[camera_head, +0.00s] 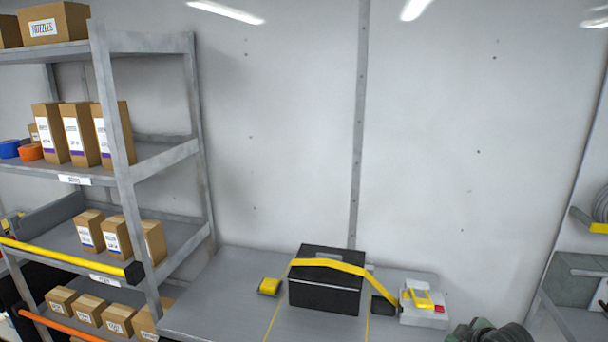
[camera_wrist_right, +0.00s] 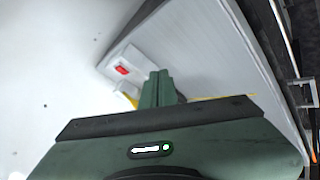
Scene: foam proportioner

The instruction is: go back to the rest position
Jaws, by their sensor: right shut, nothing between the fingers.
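My right gripper (camera_wrist_right: 158,88) is shut and empty; its green fingers are together in the right wrist view. In the head view, a dark green part of my right arm shows at the bottom edge, right of centre, in front of the grey bench (camera_head: 225,290). In the right wrist view, a white device with a red button (camera_wrist_right: 122,70) lies beyond the fingertips; I cannot tell the gap. My left gripper is in neither view.
A metal shelf (camera_head: 120,170) with several cartons stands left. Another rack (camera_head: 572,290) stands right.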

